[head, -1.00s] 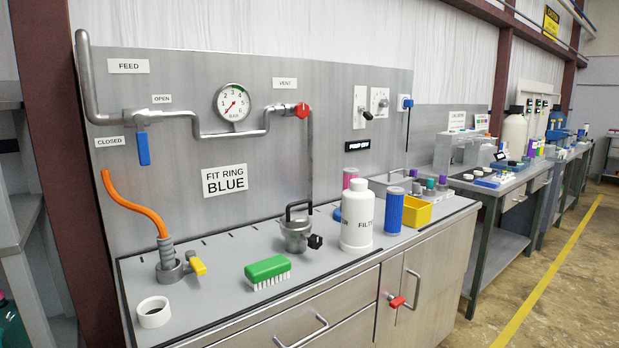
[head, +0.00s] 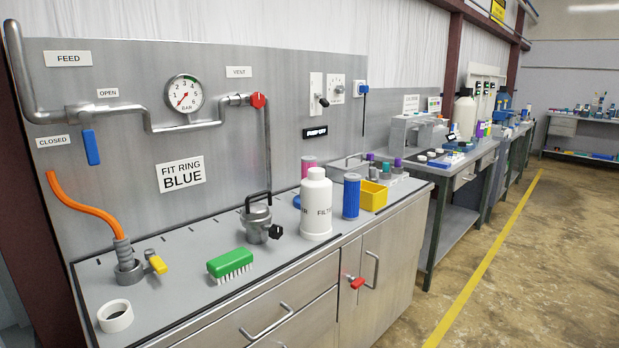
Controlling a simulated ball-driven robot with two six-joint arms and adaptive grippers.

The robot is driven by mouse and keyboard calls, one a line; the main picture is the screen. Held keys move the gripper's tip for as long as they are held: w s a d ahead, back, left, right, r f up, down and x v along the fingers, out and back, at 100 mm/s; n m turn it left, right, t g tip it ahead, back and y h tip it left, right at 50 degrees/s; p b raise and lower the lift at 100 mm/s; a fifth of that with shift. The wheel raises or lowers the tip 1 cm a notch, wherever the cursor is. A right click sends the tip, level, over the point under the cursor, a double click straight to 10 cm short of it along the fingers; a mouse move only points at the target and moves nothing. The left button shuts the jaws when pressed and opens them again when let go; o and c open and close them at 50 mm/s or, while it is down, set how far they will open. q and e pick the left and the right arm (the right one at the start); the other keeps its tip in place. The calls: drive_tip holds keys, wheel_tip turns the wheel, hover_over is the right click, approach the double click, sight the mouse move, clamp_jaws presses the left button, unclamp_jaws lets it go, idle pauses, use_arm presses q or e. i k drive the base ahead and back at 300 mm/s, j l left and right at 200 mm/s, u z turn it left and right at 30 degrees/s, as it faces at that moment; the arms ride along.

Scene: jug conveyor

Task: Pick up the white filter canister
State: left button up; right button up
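The white filter canister (head: 316,212) stands upright on the grey bench top, right of the middle in the head view. Neither of my grippers is in view.
A green brush (head: 230,265), a white tape ring (head: 115,316) and an orange hose (head: 85,212) are on the left of the bench. A yellow bin (head: 373,196) sits right of the blue cylinder. Floor at right is clear.

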sight(316, 190)
drive_tip(key=j+z, duration=0.25)
drive_tip(key=j, duration=0.6)
drive_tip(key=j+z, duration=0.25)
drive_tip(key=j, duration=0.6)
drive_tip(key=k, duration=0.05)
